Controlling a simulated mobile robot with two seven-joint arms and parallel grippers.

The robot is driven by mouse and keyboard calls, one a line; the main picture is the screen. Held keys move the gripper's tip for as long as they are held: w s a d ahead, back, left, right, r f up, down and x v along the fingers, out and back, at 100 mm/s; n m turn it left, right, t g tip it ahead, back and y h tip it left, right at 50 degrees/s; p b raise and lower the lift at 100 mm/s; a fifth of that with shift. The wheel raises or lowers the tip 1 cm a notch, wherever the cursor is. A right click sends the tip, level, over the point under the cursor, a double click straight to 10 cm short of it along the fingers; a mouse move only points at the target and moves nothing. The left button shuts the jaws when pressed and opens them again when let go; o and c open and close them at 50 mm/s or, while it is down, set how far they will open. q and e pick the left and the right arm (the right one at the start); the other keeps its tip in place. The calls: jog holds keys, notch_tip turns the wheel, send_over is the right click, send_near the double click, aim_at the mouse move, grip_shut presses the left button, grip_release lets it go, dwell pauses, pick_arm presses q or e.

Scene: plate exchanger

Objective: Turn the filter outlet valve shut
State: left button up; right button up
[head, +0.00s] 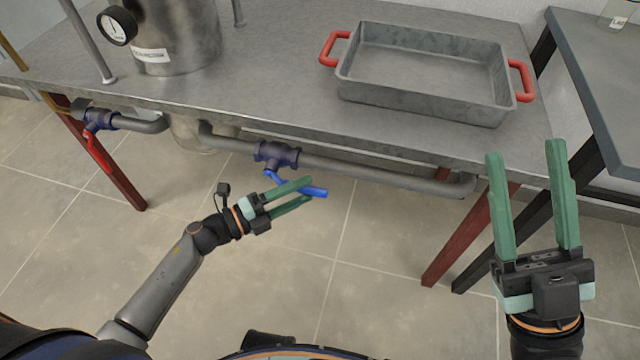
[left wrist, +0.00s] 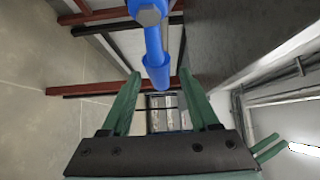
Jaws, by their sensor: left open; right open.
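A dark blue valve body (head: 277,155) sits on the grey pipe below the table's front edge. Its bright blue lever (head: 316,192) slants down to the right. My left gripper (head: 308,190) is open at the lever, with the lever's end between or just over its fingers. In the left wrist view the blue lever (left wrist: 156,62) reaches between the green fingertips (left wrist: 160,76), with gaps at both sides. A second valve with a red lever (head: 97,150) is further left; its lever hangs down to the right. My right gripper (head: 525,152) is open and empty at the right.
A steel vessel (head: 180,35) with a gauge (head: 116,26) stands on the metal table (head: 270,100). A grey tray (head: 420,95) with red handles is at the table's right. Dark red table legs (head: 465,235) stand below. A dark side table (head: 600,70) is at the far right.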

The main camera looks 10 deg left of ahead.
pick_arm(q)
jog(key=x, duration=0.5)
jog(key=shift+b, duration=0.3)
grip_shut()
dwell(1.1)
